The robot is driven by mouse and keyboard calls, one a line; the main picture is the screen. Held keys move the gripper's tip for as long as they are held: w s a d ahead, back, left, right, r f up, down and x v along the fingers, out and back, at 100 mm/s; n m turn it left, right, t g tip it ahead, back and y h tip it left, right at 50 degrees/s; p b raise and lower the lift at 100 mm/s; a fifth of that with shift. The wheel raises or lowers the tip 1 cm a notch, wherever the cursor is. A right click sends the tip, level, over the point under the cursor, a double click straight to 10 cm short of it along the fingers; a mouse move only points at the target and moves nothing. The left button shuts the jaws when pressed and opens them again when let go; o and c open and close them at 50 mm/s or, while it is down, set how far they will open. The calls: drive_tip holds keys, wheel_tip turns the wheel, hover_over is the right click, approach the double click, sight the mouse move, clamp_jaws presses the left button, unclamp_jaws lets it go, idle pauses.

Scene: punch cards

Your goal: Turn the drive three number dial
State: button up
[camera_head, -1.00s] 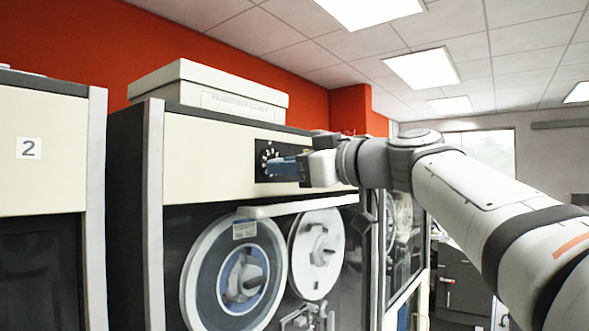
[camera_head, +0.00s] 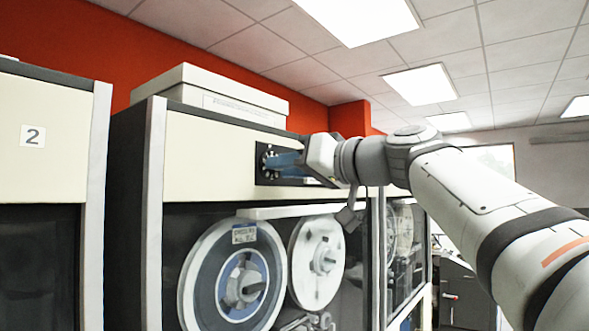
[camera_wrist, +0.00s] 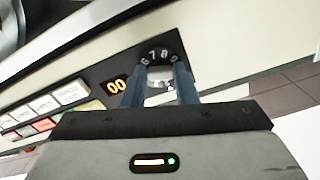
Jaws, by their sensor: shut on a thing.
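The number dial (camera_head: 268,161) is a round black knob with white digits on a dark panel, high on the cream front of the tape drive. In the wrist view the dial (camera_wrist: 161,52) shows digits along its far edge, with a pale centre. My gripper (camera_head: 282,161) reaches in from the right, and its blue fingers are shut on the dial's pale centre grip. In the wrist view the two fingers of my gripper (camera_wrist: 160,82) stand on either side of that grip. The fingers hide part of the dial.
The panel has an orange display (camera_wrist: 117,86) reading 00 and lit buttons (camera_wrist: 43,104). Two tape reels sit below, the left one (camera_head: 200,283) larger. A white box (camera_head: 205,90) rests on top of the drive. A cabinet marked 2 (camera_head: 50,165) stands at left.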

drive_tip(key=shift+s+r, duration=0.1)
drive_tip(key=shift+r, duration=0.15)
drive_tip(key=o, duration=0.6)
drive_tip(key=shift+c, duration=0.2)
drive_tip(key=o, duration=0.3)
drive_tip(key=shift+a+f, duration=0.15)
drive_tip(key=shift+a, duration=0.1)
drive_tip(key=shift+o, duration=0.7)
drive_tip(key=shift+d, duration=0.15)
drive_tip(key=shift+f, duration=0.1)
drive_tip(key=b+v, duration=0.2)
drive_tip(key=v, duration=0.5)
drive_tip(key=shift+s+d+b, duration=0.15)
drive_tip(key=shift+d+b, duration=0.15)
drive_tip(key=shift+b, duration=0.05)
